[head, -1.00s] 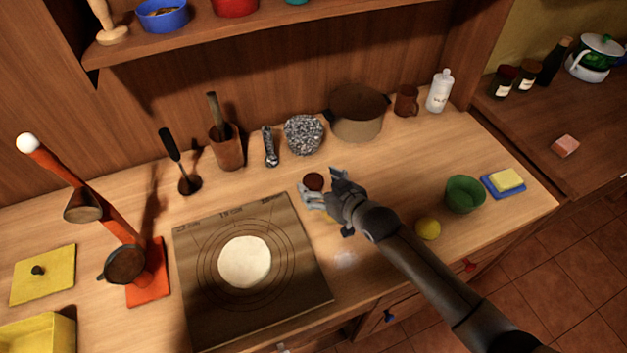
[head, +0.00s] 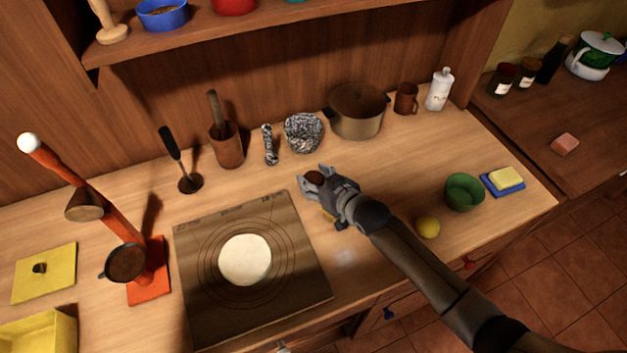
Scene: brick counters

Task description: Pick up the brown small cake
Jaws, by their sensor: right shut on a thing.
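The brown small cake (head: 315,178) is a dark, round piece over the middle of the wooden counter, to the right of the baking mat's upper corner. My right gripper (head: 314,177) has its fingers on both sides of the cake and is shut on it. The fingers and palm cover part of the cake. I cannot tell whether the cake still touches the counter. A small yellow thing shows partly under the gripper, mostly hidden. My left gripper is not in view.
A baking mat (head: 195,290) with a round of dough (head: 245,259) lies to the left. A lemon (head: 427,227), green bowl (head: 464,193) and sponge (head: 505,179) are to the right. A shelf overhangs the back.

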